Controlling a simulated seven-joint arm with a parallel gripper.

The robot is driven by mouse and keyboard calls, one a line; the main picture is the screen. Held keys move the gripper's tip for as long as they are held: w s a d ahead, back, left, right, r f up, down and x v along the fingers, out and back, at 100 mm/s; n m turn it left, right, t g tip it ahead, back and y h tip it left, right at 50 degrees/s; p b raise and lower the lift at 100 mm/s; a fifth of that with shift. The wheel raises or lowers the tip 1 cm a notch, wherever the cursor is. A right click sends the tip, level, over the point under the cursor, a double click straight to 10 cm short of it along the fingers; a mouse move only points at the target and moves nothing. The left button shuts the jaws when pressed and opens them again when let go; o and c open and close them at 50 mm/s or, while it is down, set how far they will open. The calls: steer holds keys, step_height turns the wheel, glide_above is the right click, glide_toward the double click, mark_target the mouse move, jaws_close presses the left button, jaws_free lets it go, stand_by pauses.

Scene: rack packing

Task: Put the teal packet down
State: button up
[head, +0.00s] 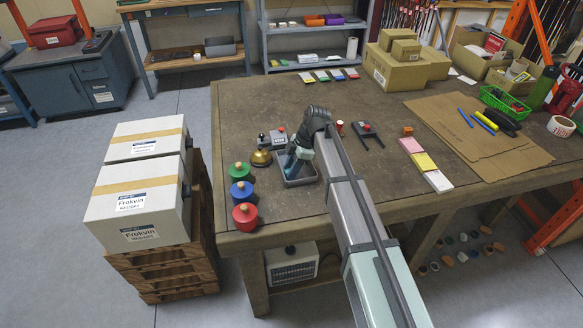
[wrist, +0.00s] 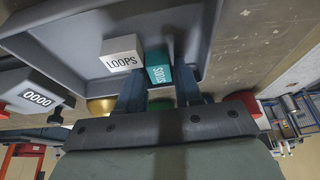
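The teal packet (wrist: 157,68), with white lettering, sits between the two fingertips of my gripper (wrist: 158,86) in the wrist view. The fingers look closed against its two sides. A white packet marked LOOPS (wrist: 121,58) is close beside it, in a grey tray (wrist: 72,57). The teal packet is within the tray's outline; whether it touches the tray floor I cannot tell. In the head view my gripper (head: 299,160) points down into the small grey tray (head: 304,183) near the table's front left edge. My arm hides most of the packets there.
A brass bell (head: 261,158) and green, blue and red round pots (head: 242,190) stand left of the tray. A grey box with a label (head: 272,141) is behind it.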

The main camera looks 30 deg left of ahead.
steer(key=shift+o, duration=1.2)
steer(key=v, duration=1.2)
steer(key=shift+r, duration=0.15)
steer(key=shift+c, duration=0.5)
stand_by(0.4)
